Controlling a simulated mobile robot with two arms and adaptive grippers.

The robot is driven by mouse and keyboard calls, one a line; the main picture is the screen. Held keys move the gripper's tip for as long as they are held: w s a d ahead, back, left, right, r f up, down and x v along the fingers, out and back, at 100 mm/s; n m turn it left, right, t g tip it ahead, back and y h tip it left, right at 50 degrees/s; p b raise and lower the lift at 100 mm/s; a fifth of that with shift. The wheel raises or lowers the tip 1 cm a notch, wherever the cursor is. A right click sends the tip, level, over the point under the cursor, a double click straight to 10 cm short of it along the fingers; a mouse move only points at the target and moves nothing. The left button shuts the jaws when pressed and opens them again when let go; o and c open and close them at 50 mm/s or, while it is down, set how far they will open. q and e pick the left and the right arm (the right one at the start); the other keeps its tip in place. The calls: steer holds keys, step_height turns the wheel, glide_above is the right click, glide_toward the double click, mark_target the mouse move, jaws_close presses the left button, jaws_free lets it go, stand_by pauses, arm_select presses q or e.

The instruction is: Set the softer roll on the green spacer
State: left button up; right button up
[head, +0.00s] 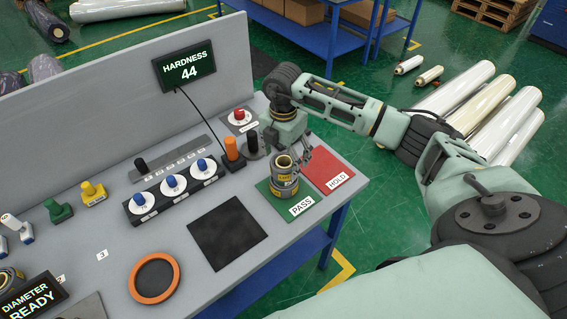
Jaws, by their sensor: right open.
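A green mat labelled PASS (272,213) lies near the table's right end. On it stands a short stack of dark rolls with yellow bands: an upper roll (285,172) with an open core and a lower roll (285,189). I cannot make out a separate spacer between them. My right gripper (293,160) points down at the top of the stack with its fingers open; I cannot tell whether they touch the upper roll. Another dark and yellow roll (8,278) is cut off at the left edge. My left gripper is not in view.
A red HOLD mat (328,169) lies right of the stack. A display (184,67) reads HARDNESS 44; another (30,298) reads DIAMETER READY. A black pad (227,233), an orange ring (154,278) and a blue-knobbed block (174,187) share the grey table.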

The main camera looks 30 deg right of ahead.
step_height(320, 180, up, 10)
steer(key=b, duration=0.3)
steer(key=shift+a+f, duration=0.1)
stand_by(0.3)
